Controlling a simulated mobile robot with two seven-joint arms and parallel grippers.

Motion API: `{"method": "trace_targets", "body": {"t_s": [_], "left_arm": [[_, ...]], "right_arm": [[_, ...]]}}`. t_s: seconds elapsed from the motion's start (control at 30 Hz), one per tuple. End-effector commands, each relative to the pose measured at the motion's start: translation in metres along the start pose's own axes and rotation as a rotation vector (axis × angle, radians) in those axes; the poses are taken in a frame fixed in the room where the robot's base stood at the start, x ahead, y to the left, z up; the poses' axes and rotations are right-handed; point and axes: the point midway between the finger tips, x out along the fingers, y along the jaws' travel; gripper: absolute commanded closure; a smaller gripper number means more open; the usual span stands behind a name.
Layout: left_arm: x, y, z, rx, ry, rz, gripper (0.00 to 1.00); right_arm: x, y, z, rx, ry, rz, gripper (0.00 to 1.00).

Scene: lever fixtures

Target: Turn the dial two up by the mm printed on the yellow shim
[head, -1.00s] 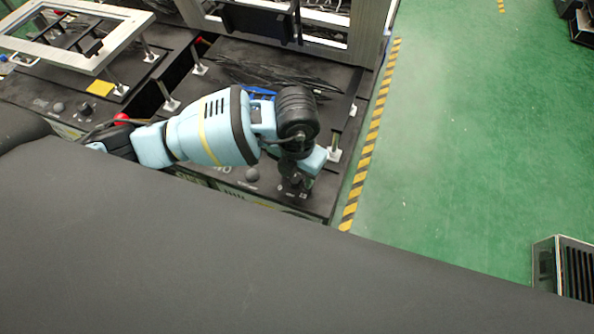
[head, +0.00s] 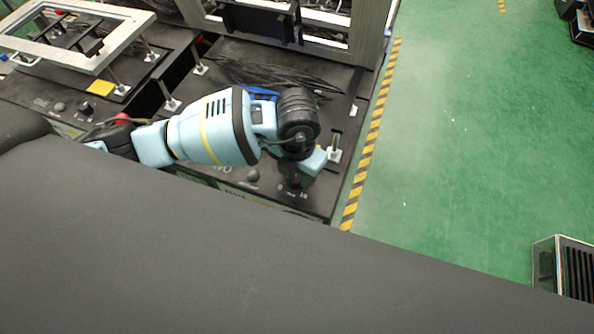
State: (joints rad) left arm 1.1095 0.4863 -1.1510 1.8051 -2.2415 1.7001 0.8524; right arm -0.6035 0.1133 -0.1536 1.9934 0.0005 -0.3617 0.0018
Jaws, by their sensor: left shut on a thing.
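My left gripper (head: 293,182) points down at the front right corner of the black unit marked TWO, shut on dial two. The dial is mostly hidden under my gripper and wrist; small printed scale marks show on either side of it. A flat yellow piece (head: 100,87), which looks like the yellow shim, lies on the other black unit at the left. No print on it can be read from here. My right gripper is not in view.
A round grey knob (head: 252,175) sits left of the gripper. The left unit has a small dial (head: 85,107) and a raised metal frame (head: 115,45). Black cables (head: 270,72) lie behind my arm.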

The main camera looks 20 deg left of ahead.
Motion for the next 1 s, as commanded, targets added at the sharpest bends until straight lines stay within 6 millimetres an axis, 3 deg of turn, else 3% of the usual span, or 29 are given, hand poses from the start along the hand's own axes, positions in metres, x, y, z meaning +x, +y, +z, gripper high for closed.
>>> {"method": "trace_targets", "body": {"t_s": [0.6, 1.0], "left_arm": [[-0.0008, -0.0021, -0.0002, 0.451, -0.001, 0.001, 0.96], [-0.0005, -0.003, -0.001, 0.618, 0.001, 0.001, 0.96]], "right_arm": [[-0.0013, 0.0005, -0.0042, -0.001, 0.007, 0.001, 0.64], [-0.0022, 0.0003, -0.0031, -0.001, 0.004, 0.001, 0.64]]}}
